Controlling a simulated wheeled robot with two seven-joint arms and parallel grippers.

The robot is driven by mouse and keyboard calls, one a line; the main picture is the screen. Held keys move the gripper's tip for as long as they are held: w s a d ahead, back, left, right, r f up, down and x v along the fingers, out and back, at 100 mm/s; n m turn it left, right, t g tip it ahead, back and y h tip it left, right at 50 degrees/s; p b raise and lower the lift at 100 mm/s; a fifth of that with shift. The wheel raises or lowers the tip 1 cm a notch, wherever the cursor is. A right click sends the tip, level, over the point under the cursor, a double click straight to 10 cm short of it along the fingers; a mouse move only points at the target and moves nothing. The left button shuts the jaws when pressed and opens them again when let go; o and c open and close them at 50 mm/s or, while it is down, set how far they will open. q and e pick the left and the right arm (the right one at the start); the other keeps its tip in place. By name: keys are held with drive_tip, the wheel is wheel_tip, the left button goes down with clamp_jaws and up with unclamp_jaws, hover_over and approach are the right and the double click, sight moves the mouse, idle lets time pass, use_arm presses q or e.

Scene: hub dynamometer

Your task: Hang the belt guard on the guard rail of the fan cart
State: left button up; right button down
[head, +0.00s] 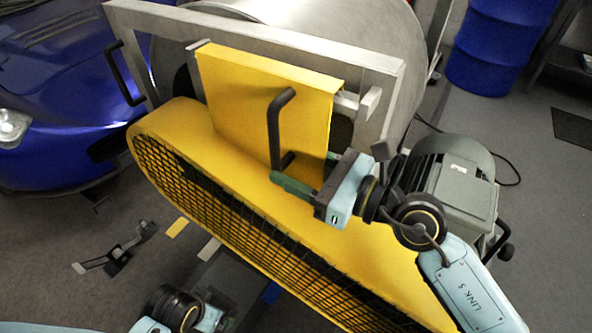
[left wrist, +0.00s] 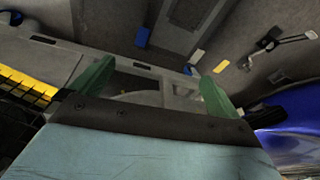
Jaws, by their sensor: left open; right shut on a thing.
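The belt guard, a yellow sheet panel (head: 240,95) with a folded top edge and a black bar handle (head: 274,125), stands tilted in front of the grey metal frame of the fan cart (head: 290,42). Its top edge lies near the short bracket ends of the guard rail (head: 369,102); I cannot tell whether it rests on the rail, which is mostly hidden behind it. My right gripper (head: 300,177) is shut on the lower end of the handle. My left gripper (left wrist: 155,88) is open and empty, its green fingers apart in the left wrist view.
A long yellow housing with black mesh (head: 225,205) lies below the panel. A grey motor (head: 455,175) stands at right, close to my right arm. A blue car (head: 60,90) is at left and a blue drum (head: 500,40) at back right. Small parts (head: 118,255) lie on the floor.

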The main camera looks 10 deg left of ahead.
drive_tip(key=shift+w+d+r+b, duration=0.1)
drive_tip(key=shift+w+d+b, duration=0.05)
drive_tip(key=shift+w+b, duration=0.2)
use_arm(q)
drive_tip(key=shift+w+d+r+b, duration=0.15)
drive_tip(key=shift+d+r, duration=0.25)
drive_tip(key=shift+r, duration=0.5)
drive_tip(key=shift+s+d+r+b, duration=0.1)
drive_tip(key=shift+d+r+b, duration=0.2)
drive_tip(key=shift+r, duration=0.6)
use_arm(e)
drive_tip(key=shift+f, duration=0.6)
use_arm(q)
drive_tip(key=shift+w+r, duration=0.1)
